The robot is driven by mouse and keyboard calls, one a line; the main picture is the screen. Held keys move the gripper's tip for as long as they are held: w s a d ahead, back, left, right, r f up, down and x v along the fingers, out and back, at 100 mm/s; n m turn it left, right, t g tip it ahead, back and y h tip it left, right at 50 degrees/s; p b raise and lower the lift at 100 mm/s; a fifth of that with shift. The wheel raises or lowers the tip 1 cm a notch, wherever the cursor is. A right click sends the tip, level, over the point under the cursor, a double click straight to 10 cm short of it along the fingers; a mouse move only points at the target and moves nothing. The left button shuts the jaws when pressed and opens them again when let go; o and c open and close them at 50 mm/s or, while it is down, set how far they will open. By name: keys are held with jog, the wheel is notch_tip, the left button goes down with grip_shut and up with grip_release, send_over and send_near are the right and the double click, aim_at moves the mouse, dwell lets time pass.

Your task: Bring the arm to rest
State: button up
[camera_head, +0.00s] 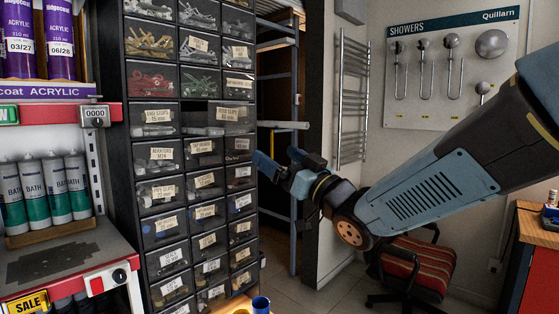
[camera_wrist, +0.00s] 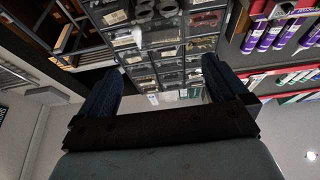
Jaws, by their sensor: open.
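My gripper (camera_head: 278,168) is stretched out to the left in the head view, in front of the right side of a black drawer cabinet (camera_head: 252,190). Its jaws are open, with nothing seen between them. In the wrist view the two blue fingers of my gripper (camera_wrist: 160,88) stand wide apart. The drawer cabinet (camera_wrist: 165,50) fills the background beyond them. One drawer (camera_head: 222,118) in the cabinet's upper middle seems to stick out a little; I cannot tell how far.
Left of the cabinet stands a shelf (camera_head: 80,112) with tubes and bottles. A red-striped chair (camera_head: 415,264) stands under my arm. A towel radiator (camera_head: 352,100) and a showers display board (camera_head: 450,70) hang on the back wall. A red-sided counter (camera_head: 538,270) stands at the right.

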jog(key=d+f+m+g+h, duration=0.1)
jog(key=d+f+m+h, duration=0.6)
jog(key=d+h, duration=0.65)
jog(key=s+d+f+m+g+h, duration=0.1)
jog(key=s+d+f+g, duration=0.2)
jog(key=s, duration=0.5)
jog(key=s+d+f+g+h, duration=0.1)
jog(key=s+d+f+g, duration=0.2)
jog(key=s, duration=0.6)
notch_tip(320, 180, down, 3)
jog(key=g, duration=0.3)
jog(key=shift+d+r+m+g, duration=0.2)
jog(key=shift+m+g, duration=0.1)
jog(key=shift+m, duration=0.1)
